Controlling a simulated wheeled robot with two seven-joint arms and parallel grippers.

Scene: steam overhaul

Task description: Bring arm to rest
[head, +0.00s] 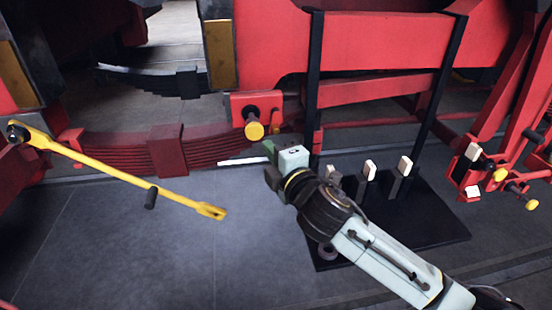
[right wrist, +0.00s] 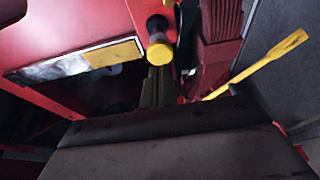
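My right arm comes in from the lower right of the head view. Its gripper (head: 268,164) is above the dark floor, in front of the red frame and just below a yellow-capped pin (head: 254,131). The pin also shows in the right wrist view (right wrist: 160,52), beyond the dark gripper body at the bottom. Narrow greenish parts show below the pin there; I cannot tell the finger gap. I see nothing clearly held. My left gripper is in neither view.
A yellow lever (head: 120,176) with a black handle reaches across the left side. A black stand (head: 440,222) with upright posts and white-topped blocks (head: 370,168) is close behind my right arm. Red linkage (head: 505,110) stands at the right. Floor at lower left is clear.

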